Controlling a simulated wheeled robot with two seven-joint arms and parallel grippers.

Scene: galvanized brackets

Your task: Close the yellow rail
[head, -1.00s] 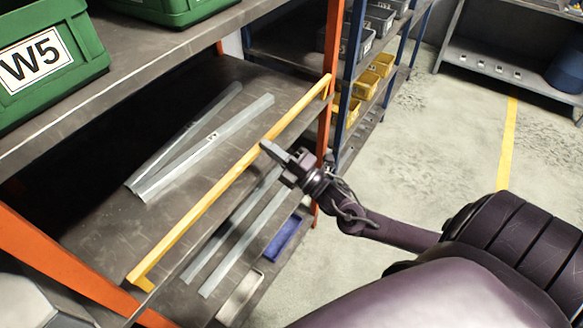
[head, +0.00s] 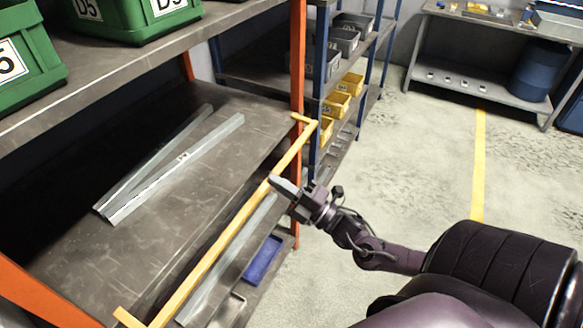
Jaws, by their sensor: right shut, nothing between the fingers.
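The yellow rail (head: 225,235) runs along the front of the middle shelf between the orange posts. Its short end arms stick out from the posts, so the bar stands out in front of the shelf edge. My right gripper (head: 275,183) is shut and empty. Its fingertips are at the bar, a little beyond mid-length, on the outer side; I cannot tell if they touch it. My left gripper is not in view.
Grey metal brackets (head: 172,165) lie on the middle shelf (head: 75,255). Green bins (head: 150,15) stand on the shelf above. A blue tray (head: 263,258) is lower down. A blue-post rack (head: 370,70) stands behind. The floor (head: 410,150) on the right is clear.

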